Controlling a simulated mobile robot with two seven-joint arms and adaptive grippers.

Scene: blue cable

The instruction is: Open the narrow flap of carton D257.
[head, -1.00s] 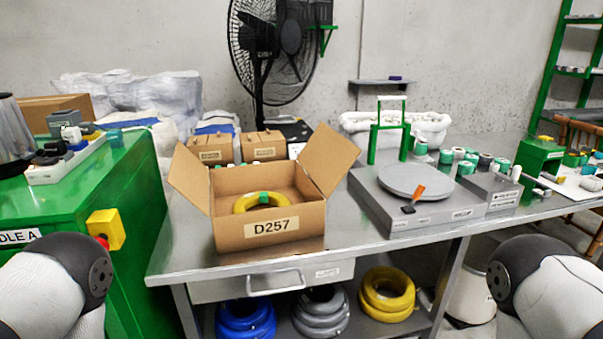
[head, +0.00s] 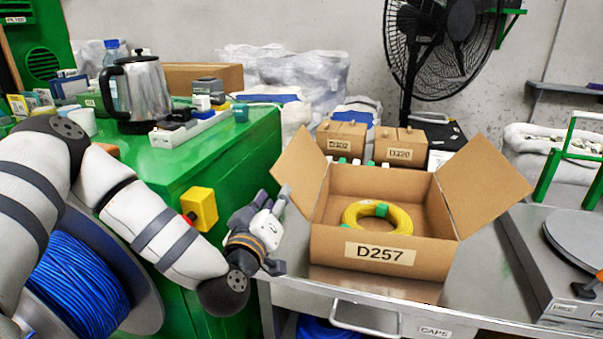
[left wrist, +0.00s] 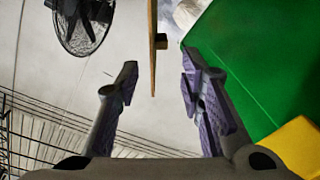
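The carton D257 (head: 330,250) stands on the metal table with its top open and a yellow cable coil (head: 350,215) inside. Its left flap (head: 301,172) stands up and leans outward. Its right flap (head: 484,182) also slants up and outward. My left gripper (head: 272,198) is beside the carton's left side, just below the left flap. In the left wrist view its two fingers (left wrist: 158,82) are apart with nothing gripped. A thin brown board (left wrist: 152,60), seems to be the left flap edge-on, and appears between the fingertips. My right gripper is out of view.
The green cabinet (head: 225,160) with a yellow switch box (head: 200,207) is close left of my left gripper. Small cartons (head: 342,138) stand behind D257. A grey scale (head: 560,270) is at the right. A blue cable reel (head: 80,285) is at lower left.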

